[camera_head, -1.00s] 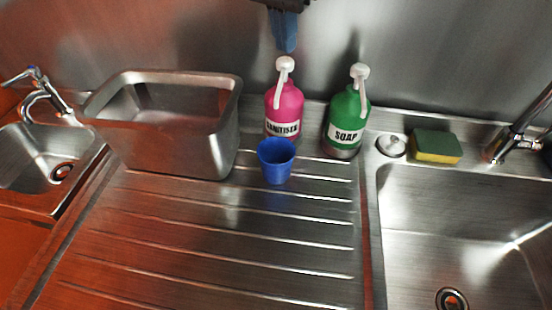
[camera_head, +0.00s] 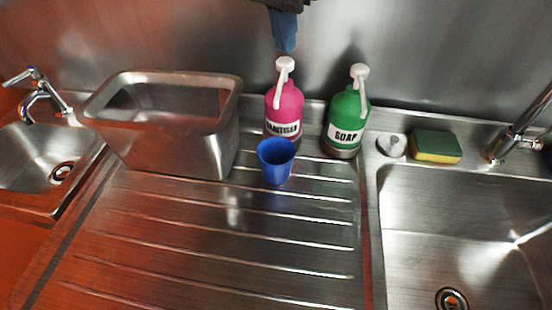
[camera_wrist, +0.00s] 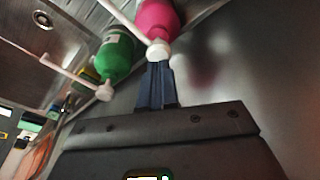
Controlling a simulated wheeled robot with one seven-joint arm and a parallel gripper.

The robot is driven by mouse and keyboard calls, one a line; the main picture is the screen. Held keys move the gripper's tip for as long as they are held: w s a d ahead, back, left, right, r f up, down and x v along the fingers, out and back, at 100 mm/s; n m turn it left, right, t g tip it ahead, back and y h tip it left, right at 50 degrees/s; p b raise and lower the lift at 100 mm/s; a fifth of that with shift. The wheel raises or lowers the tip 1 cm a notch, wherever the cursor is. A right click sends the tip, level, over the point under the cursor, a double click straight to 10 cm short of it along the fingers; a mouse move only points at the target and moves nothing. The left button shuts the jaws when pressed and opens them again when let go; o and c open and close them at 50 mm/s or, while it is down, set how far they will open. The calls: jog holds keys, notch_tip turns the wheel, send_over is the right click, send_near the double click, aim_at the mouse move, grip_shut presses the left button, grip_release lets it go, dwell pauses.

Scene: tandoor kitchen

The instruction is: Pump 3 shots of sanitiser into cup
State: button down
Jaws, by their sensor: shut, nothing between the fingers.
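The pink sanitiser bottle (camera_head: 284,104) stands upright at the back of the drainboard, with a white pump head (camera_head: 285,64) and spout. The blue cup (camera_head: 276,162) stands upright just in front of it, under the spout side. My gripper (camera_head: 287,50) is shut and empty, pointing down just above the pump head. In the wrist view, the closed fingertips (camera_wrist: 158,66) are right at the white pump head (camera_wrist: 158,49) of the pink bottle (camera_wrist: 157,17). I cannot tell whether they touch it. The cup is not seen in the wrist view.
A green soap bottle (camera_head: 346,122) with a similar pump stands to the right. A steel tub (camera_head: 180,150) stands to the left. A sponge (camera_head: 436,146) and a sink (camera_head: 450,220) are farther right. The front drainboard (camera_head: 210,255) is clear.

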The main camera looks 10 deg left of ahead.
jog(key=shift+f, duration=0.15)
dwell(0.5)
jog(key=shift+f+b, duration=0.8)
jog(key=shift+f, duration=0.45)
jog(key=shift+r+p, duration=0.75)
jog(key=shift+r, duration=0.6)
jog(key=shift+f, duration=0.15)
jog(key=shift+f+b, duration=0.85)
jog(key=shift+f, duration=0.4)
jog(key=shift+r, duration=0.1)
jog(key=shift+r+p, duration=0.85)
jog(key=shift+r, duration=0.45)
